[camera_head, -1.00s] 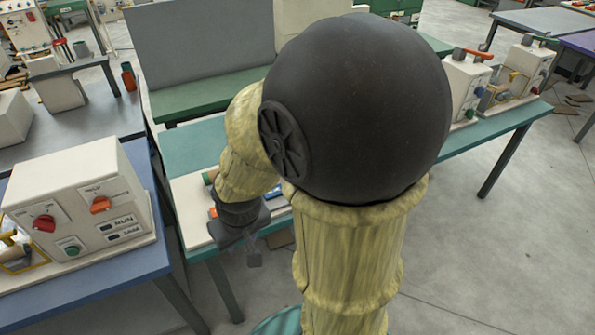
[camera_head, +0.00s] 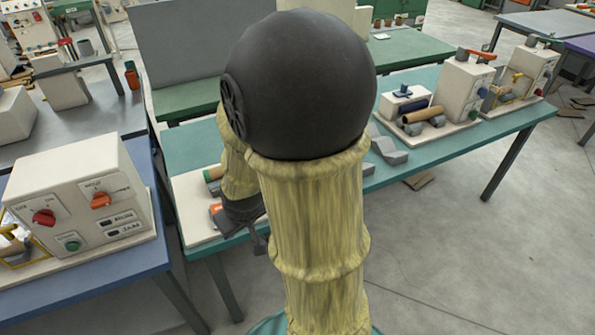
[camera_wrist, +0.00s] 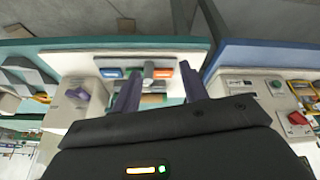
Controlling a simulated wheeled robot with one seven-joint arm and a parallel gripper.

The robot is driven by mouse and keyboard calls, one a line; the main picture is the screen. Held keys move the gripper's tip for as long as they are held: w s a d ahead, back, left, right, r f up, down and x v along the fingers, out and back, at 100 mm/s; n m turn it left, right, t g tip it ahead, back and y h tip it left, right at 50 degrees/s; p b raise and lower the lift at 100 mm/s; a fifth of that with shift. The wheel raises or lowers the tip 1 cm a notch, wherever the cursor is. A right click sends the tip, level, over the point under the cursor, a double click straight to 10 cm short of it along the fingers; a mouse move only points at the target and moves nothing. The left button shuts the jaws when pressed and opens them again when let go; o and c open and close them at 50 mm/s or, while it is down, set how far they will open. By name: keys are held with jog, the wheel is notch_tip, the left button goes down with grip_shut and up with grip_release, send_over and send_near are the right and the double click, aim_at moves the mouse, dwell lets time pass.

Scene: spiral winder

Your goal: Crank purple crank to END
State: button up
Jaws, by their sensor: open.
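In the wrist view, a purple part (camera_wrist: 78,93), which looks like the crank or a knob, sits on the face of a white box left of my gripper. My gripper (camera_wrist: 159,67) is open, with its two dark fingers apart. Between the fingertips in the picture I see a grey rounded post (camera_wrist: 149,71) on a white panel, with a blue tile (camera_wrist: 111,72) and orange tiles beside it. I cannot tell contact. In the head view, my gripper (camera_head: 259,243) hangs at the teal table's front edge, and my arm hides most of the winder there.
A blue table at left holds a white control box (camera_head: 85,195) with red and orange knobs. More winders (camera_head: 468,85) stand along the teal table (camera_head: 500,125) at right. Grey floor (camera_head: 450,250) is clear at right front.

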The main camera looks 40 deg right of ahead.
jog(key=w+d+f+t+b, duration=0.25)
jog(key=d+f, duration=0.25)
jog(key=d, duration=0.3)
jog(key=w+d+f+t+b, duration=0.2)
jog(key=w+d+f+t, duration=0.1)
jog(key=d+f, duration=0.3)
jog(key=s+d+m+t+h+b, duration=0.1)
jog(key=s+d+t+h+b, duration=0.2)
jog(key=s+d+t, duration=0.4)
jog(key=d, duration=0.3)
jog(key=shift+d+h, duration=0.3)
jog(key=shift+d, duration=0.1)
jog(key=shift+w+f+t+b, duration=0.1)
jog(key=shift+f+t+b, duration=0.1)
jog(key=shift+t+b, duration=0.3)
